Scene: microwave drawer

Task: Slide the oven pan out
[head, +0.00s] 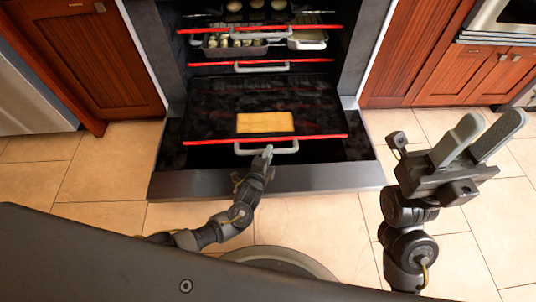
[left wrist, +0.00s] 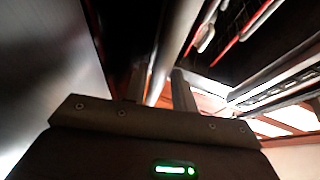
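The lowest oven pan (head: 215,110) is a dark flat tray with a red front edge and a grey bar handle (head: 286,151). It sticks out of the oven, above the lowered oven door. A flat yellow slab of food (head: 265,122) lies on it. My left gripper (head: 266,152) is at the middle of this handle, with its fingers close together. In the left wrist view, a pale bar runs between the fingers (left wrist: 160,88), so it appears shut on the handle. My right gripper (head: 492,125) is raised at the right, fingers apart and empty.
The lowered oven door (head: 320,180) lies below the pan. Two upper racks with red edges stay inside the oven; a baking tin (head: 235,48) with round food sits there. Wooden cabinets (head: 90,55) flank the oven. The tiled floor (head: 310,220) in front shows free room.

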